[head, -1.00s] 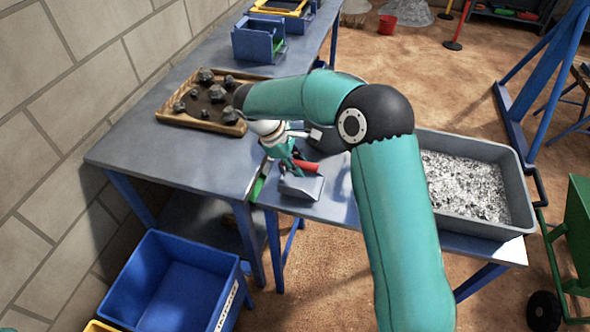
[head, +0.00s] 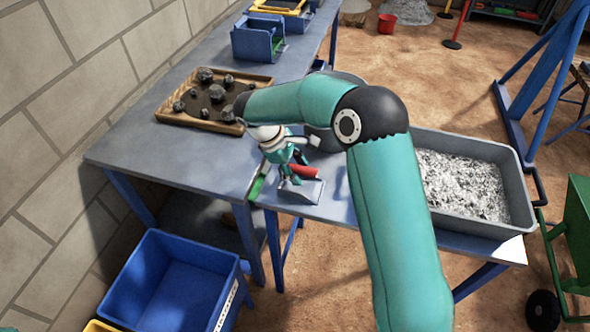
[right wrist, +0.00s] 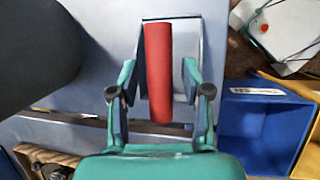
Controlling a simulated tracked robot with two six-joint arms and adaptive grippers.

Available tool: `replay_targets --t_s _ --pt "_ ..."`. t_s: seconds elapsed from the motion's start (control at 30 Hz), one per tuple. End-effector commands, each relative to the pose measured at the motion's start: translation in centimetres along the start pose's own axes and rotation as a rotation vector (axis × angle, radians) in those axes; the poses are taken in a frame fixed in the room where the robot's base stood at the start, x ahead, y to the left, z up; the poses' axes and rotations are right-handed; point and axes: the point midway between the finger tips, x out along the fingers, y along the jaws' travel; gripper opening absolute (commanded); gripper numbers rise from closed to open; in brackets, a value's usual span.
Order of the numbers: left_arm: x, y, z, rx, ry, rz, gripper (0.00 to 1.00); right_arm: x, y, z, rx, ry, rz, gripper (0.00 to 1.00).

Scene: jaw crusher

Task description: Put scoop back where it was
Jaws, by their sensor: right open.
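The scoop has a grey metal pan (head: 303,193) and a red handle (head: 303,171). It sits at the front edge of the grey table, just right of the gap between two tables. My right gripper (head: 290,178) is open, right at the handle. In the right wrist view the red handle (right wrist: 158,75) stands between the two spread fingers of my right gripper (right wrist: 159,72), with gaps at both sides. The pan (right wrist: 186,60) is partly hidden behind the handle. My left gripper is not in view.
A wooden-rimmed tray (head: 167,116) of dark rocks lies on the left table. A grey bin (head: 519,190) of pale gravel stands on the right. A round grey vessel is partly hidden behind my arm. A blue crate (head: 135,290) is below the table, in front.

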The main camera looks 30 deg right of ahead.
Motion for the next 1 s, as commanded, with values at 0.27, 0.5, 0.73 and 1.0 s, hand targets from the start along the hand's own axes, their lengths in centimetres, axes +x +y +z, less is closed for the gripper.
replay_targets --t_s 0.27,0.5,0.73,1.0 --pt "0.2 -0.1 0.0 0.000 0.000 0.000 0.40 -3.7 0.0 -0.1 0.001 0.004 0.003 0.48" --pt "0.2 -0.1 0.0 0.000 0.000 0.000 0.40 -8.6 0.0 -0.1 0.000 0.005 0.003 0.48" --pt "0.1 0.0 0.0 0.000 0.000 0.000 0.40 -11.6 0.0 -0.1 0.000 0.002 0.002 0.48" --pt "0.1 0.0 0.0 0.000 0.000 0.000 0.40 -12.1 0.0 0.0 -0.001 0.000 0.001 0.48"
